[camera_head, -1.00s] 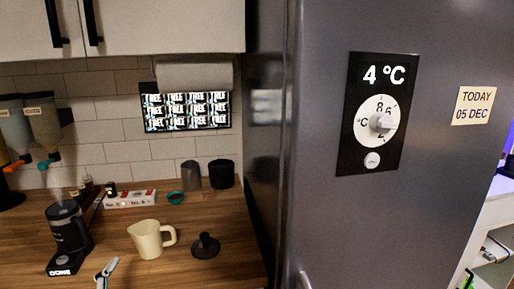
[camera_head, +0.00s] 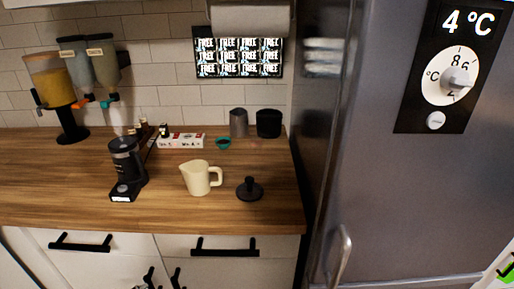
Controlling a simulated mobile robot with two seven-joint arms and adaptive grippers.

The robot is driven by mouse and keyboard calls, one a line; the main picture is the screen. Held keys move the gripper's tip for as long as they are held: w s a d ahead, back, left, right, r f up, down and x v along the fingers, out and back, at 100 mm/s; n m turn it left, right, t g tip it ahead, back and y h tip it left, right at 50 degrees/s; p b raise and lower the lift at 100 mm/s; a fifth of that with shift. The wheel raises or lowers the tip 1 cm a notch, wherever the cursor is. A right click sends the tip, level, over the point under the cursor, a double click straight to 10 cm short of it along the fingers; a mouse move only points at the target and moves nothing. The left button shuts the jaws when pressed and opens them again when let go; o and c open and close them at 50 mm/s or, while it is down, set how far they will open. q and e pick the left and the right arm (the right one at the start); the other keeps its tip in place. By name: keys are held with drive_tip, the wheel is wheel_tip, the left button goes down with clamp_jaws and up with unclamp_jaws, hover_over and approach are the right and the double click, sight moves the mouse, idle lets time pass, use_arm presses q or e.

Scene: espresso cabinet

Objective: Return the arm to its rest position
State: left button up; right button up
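Neither arm shows clearly in the head view. Small dark and light shapes at the bottom edge, in front of the lower cabinet doors, may be part of my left gripper (camera_head: 148,279) or a door handle; I cannot tell which. No fingertips or held thing can be made out there. My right gripper is out of view.
A wooden counter (camera_head: 75,180) holds a black coffee grinder (camera_head: 126,165), a cream pitcher (camera_head: 196,179), a black tamper (camera_head: 250,189), a teal bowl (camera_head: 223,144) and dark canisters (camera_head: 268,123). A grey fridge (camera_head: 400,200) with a protruding handle (camera_head: 342,255) stands right.

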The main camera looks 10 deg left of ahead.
use_arm(q)
drive_tip(key=d+f+n+t+h, duration=0.2)
drive_tip(key=d+f+h, duration=0.3)
drive_tip(key=d+f, duration=0.5)
drive_tip(key=shift+d+n+t+h, duration=0.3)
drive_tip(key=shift+d+t+h, duration=0.15)
drive_tip(key=shift+d, duration=0.8)
drive_tip(key=shift+f, duration=0.1)
